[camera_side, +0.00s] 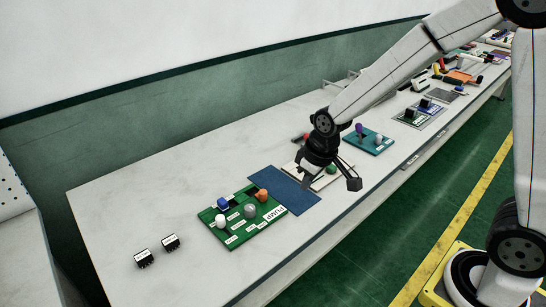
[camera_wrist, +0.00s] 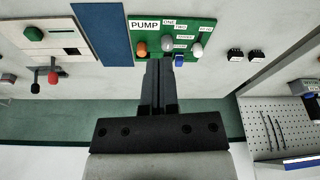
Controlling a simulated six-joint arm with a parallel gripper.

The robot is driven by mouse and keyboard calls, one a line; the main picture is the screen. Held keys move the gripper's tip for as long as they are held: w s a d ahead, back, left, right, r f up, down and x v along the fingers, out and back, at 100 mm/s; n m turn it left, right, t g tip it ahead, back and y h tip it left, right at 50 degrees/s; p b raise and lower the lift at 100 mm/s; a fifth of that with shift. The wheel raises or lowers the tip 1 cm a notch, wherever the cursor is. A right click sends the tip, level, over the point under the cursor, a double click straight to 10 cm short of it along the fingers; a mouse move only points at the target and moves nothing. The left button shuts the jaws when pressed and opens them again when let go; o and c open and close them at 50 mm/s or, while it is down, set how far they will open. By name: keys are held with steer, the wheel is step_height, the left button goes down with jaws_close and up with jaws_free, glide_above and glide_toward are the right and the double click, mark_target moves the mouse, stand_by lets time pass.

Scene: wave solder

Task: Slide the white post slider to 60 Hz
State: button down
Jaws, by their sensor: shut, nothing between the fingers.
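The green PUMP panel (camera_side: 243,236) lies on the bench and also shows in the wrist view (camera_wrist: 190,22). A white round-topped post (camera_side: 221,221) stands near its left end; in the wrist view it is the white knob (camera_wrist: 197,49) at the right. Small white labels lie beside the posts; I cannot read 60 Hz for certain. A grey post (camera_side: 250,211), an orange post (camera_side: 262,195) and a blue knob (camera_side: 223,203) stand on the same panel. My gripper (camera_wrist: 158,63) is shut and empty, apart from the white post; in the side view it points down, right of the panel.
A dark blue mat (camera_side: 285,191) lies right of the panel. Two black labelled blocks (camera_side: 157,250) stand left of it. A pale panel with a green knob (camera_side: 331,169) and a teal panel (camera_side: 374,149) lie farther right. Bare bench surrounds the black blocks.

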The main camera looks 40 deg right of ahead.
steer(key=w+a+f+n+y, duration=0.1)
steer(key=w+a+n, duration=0.15)
steer(key=w, duration=0.45)
steer(key=w+a+f+n, duration=0.1)
steer(key=w+a+f, duration=0.1)
steer(key=w+a, duration=0.3)
steer(key=n+y, duration=0.1)
steer(key=n, duration=0.2)
glide_above(221, 221)
steer(key=w+a, duration=0.2)
steer(key=w, duration=0.1)
steer(key=f, duration=0.5)
steer(key=shift+w+d+f, duration=0.15)
steer(key=shift+w+f, duration=0.05)
steer(key=shift+f, duration=0.1)
steer(key=shift+x, duration=4.9)
steer(key=shift+s+d, duration=1.25)
steer(key=shift+s, duration=0.2)
steer(key=shift+s, duration=0.15)
